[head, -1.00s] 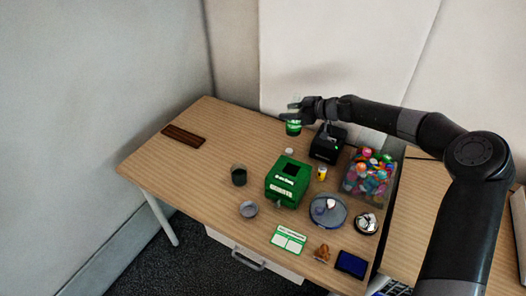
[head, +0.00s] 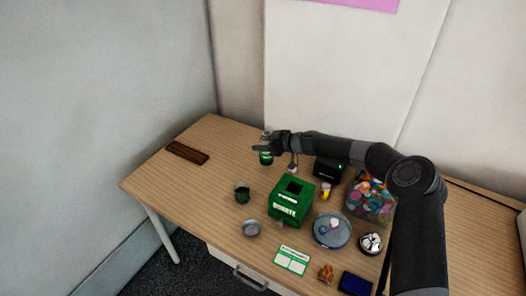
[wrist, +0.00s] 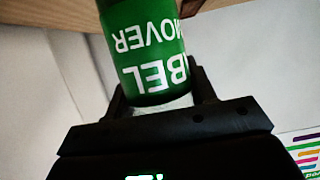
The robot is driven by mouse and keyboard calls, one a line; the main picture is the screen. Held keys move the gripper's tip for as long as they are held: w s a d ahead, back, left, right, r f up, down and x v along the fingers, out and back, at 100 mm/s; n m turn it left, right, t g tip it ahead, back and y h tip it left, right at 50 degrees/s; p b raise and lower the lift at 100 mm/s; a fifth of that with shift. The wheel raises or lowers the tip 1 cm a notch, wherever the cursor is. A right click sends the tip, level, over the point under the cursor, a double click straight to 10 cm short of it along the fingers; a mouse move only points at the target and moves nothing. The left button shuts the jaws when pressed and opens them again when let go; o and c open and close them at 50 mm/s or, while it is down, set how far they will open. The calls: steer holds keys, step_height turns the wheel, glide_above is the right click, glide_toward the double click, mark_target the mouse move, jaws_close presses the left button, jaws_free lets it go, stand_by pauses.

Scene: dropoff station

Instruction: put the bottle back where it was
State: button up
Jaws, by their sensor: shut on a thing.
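In the wrist view the bottle (wrist: 148,55) shows the upside-down words "LABEL" and "MOVER". My gripper (head: 268,146) is shut on it, with one finger on each side in the wrist view (wrist: 158,92). In the head view the bottle is over the back part of the wooden table (head: 190,185), left of the black device. I cannot tell whether its base touches the table.
A green donation box (head: 291,203), a dark green cup (head: 242,194) and a small grey bowl (head: 251,229) stand nearer the front. A black device (head: 328,169) and a clear bin of colourful things (head: 368,200) are to the right. A brown slatted piece (head: 187,153) lies left; table between is bare.

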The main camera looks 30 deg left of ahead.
steer(key=shift+f, duration=1.9)
steer(key=o, duration=1.1)
steer(key=shift+f, duration=0.1)
steer(key=v, duration=1.2)
